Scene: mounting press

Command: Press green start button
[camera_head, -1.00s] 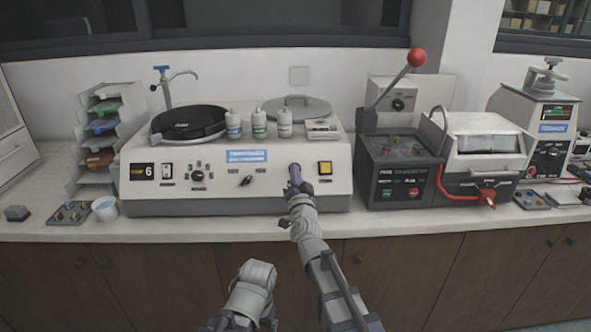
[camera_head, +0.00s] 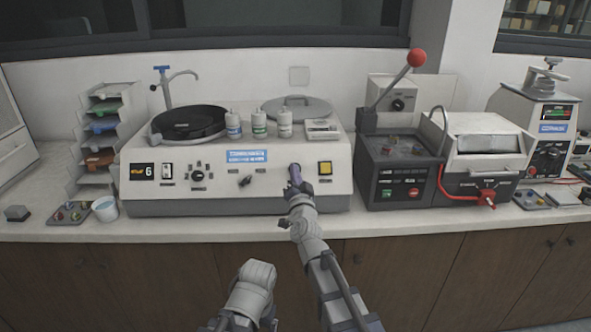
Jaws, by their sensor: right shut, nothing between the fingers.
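The mounting press (camera_head: 399,170) is a dark grey box on the bench, right of centre, with a long lever ending in a red ball. On its lower front panel a small green button (camera_head: 386,193) sits left of a red button (camera_head: 414,192). My right gripper (camera_head: 294,173) is shut and empty, pointing forward. It is left of the press and apart from the green button, in front of the white polishing machine's front panel. I cannot tell whether it touches that panel. Part of my left arm shows at the bottom, but its gripper does not.
The white polishing machine (camera_head: 237,190) has a yellow switch (camera_head: 325,168) right of my gripper. A grey-white machine (camera_head: 487,165) with a red hose stands right of the press. A white cup (camera_head: 105,209) and small tray (camera_head: 69,214) are at left. The bench front edge is mostly clear.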

